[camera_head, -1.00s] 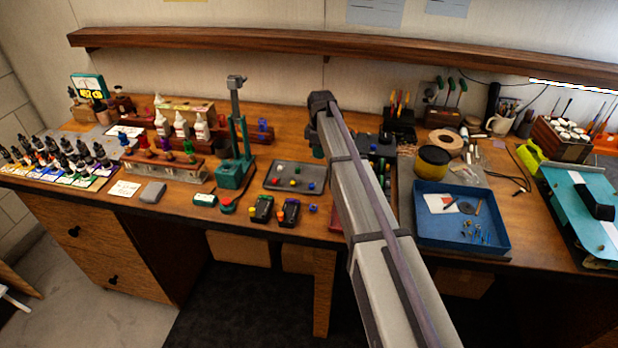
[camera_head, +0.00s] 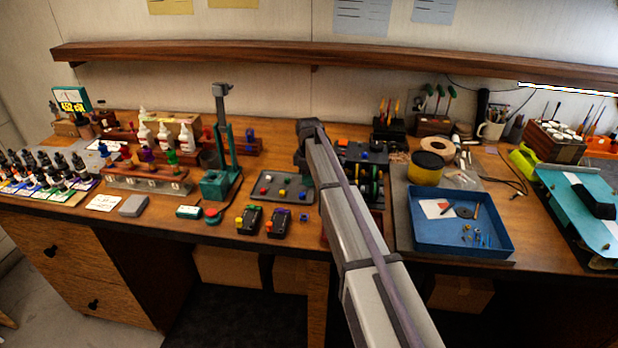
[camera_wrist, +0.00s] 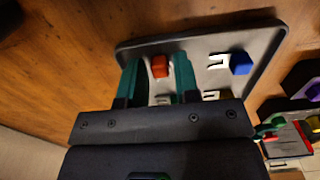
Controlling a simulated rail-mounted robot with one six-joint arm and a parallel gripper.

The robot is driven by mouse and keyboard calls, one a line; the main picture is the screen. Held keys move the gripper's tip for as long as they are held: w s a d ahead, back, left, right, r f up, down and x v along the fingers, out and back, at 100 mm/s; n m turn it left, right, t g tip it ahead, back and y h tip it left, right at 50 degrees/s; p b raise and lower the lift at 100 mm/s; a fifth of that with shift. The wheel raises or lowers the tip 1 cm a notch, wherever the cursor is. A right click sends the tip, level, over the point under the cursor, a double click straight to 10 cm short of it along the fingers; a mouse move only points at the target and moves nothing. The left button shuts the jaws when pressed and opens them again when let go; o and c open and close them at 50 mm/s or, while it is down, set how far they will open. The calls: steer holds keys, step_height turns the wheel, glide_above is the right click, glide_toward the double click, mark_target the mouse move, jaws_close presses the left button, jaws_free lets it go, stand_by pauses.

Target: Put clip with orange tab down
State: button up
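My gripper (camera_wrist: 158,75) has two teal fingers pointing at a grey tray with a dark rim (camera_wrist: 133,50) in the wrist view. A small clip with an orange tab (camera_wrist: 160,66) sits between the fingers, with a narrow gap visible on each side. The fingers look open around it. I cannot tell whether the clip rests fully on the tray. A clip with a blue tab (camera_wrist: 241,64) lies right of the fingers. In the head view the tray (camera_head: 279,204) is left of my arm, and my fingers are hidden behind the arm.
More pale clips lie nearer the gripper body, partly hidden. In the head view, two dark devices (camera_head: 249,220) stand before the tray, a green stand (camera_head: 217,184) to its left. A blue bin (camera_head: 495,250) is to the right. A wooden shelf (camera_head: 400,62) runs behind.

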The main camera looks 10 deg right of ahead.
steer(key=shift+o, duration=0.8)
step_height(320, 180, up, 13)
steer(key=p, duration=1.3)
steer(key=s+a+m, duration=0.2)
steer(key=s+m, duration=1.1)
steer(key=s, duration=2.3)
steer(key=shift+f+m+b, duration=0.35)
steer(key=shift+m, duration=0.05)
steer(key=shift+f+b, duration=0.35)
